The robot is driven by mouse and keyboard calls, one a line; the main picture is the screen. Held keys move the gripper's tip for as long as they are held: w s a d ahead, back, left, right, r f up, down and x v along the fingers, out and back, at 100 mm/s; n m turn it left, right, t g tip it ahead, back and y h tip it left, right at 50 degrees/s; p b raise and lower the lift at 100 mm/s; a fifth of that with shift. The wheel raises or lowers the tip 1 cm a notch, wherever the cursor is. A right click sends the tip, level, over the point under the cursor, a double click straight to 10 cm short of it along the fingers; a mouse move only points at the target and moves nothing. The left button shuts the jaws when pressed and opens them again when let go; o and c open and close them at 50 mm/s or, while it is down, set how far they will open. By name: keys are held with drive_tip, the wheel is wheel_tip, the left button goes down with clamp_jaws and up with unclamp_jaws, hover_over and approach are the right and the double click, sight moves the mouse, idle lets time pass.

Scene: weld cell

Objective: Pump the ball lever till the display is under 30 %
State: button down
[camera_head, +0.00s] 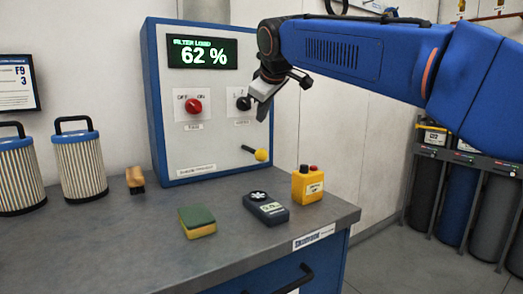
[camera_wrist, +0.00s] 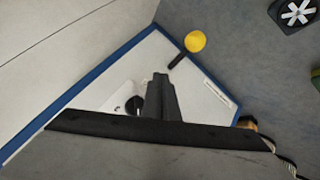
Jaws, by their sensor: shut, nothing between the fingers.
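The ball lever (camera_head: 260,155) has a yellow ball on a short dark rod. It sticks out low on the right of the white panel of a blue cabinet (camera_head: 157,110). The yellow ball also shows in the wrist view (camera_wrist: 195,41), apart from my gripper. The display (camera_head: 202,52) at the top of the panel reads "FILTER LOAD 62 %". My gripper (camera_head: 262,112) is shut and empty, in front of the black knob (camera_head: 243,103) above the lever. I cannot tell whether it touches the knob. In the wrist view my gripper (camera_wrist: 160,78) partly hides the panel.
A red knob (camera_head: 194,106) marked OFF and ON sits left on the panel. The bench (camera_head: 130,240) holds two filters (camera_head: 80,165), a brush (camera_head: 135,180), a sponge (camera_head: 197,221), a fan meter (camera_head: 266,208) and a yellow button box (camera_head: 307,185). Bench space before the cabinet is mostly clear.

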hover_over(262, 151)
drive_tip(key=shift+f, duration=3.3)
drive_tip(key=shift+f, duration=0.1)
drive_tip(key=shift+f, duration=0.35)
